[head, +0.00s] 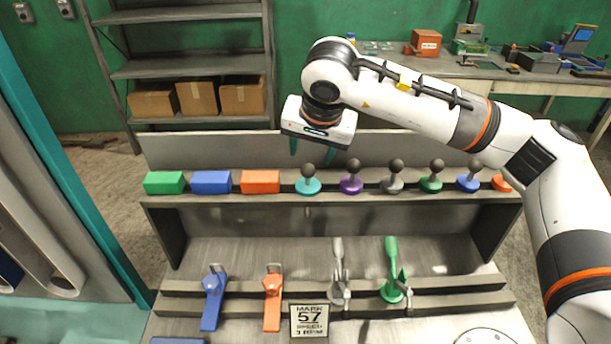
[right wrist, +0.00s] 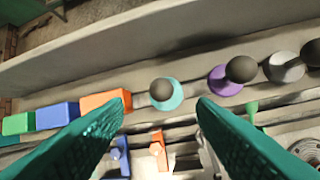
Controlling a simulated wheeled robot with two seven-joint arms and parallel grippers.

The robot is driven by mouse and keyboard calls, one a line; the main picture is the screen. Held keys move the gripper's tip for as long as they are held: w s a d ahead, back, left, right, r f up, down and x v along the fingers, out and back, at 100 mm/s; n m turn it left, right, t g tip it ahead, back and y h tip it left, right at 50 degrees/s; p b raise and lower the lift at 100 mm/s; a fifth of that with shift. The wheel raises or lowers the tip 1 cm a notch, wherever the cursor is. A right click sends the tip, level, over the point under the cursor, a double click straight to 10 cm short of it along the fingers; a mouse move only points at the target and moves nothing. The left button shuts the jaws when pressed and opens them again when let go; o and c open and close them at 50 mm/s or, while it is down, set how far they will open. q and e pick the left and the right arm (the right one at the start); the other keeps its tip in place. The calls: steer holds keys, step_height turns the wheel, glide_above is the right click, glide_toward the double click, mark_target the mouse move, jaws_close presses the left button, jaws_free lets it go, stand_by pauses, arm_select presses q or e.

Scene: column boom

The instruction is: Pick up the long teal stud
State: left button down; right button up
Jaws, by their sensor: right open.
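The teal stud (head: 308,184) stands upright on the upper ledge of the rack, with a dark ball on top. It is in the row between the orange block and the purple stud (head: 351,184). My right gripper (head: 314,150) is open and empty, above and slightly behind the teal stud in the head view. In the right wrist view the teal stud (right wrist: 167,96) shows between the two teal fingers, apart from both. How high the fingers are above it is hard to tell. My left gripper is not in view.
Green (head: 164,182), blue (head: 211,182) and orange (head: 260,181) blocks sit left of the stud. A grey stud (head: 392,184) and others follow on the right. A back panel (head: 215,150) rises behind the row.

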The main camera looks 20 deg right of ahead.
mark_target(309, 166)
steer(key=p+x, duration=0.1)
steer(key=x, duration=0.2)
steer(key=shift+s, duration=0.1)
steer(key=p+x, duration=0.3)
steer(key=x, duration=0.2)
steer(key=shift+d, duration=0.2)
steer(key=shift+w+f, duration=0.25)
steer(key=shift+f, duration=0.05)
steer(key=c, duration=1)
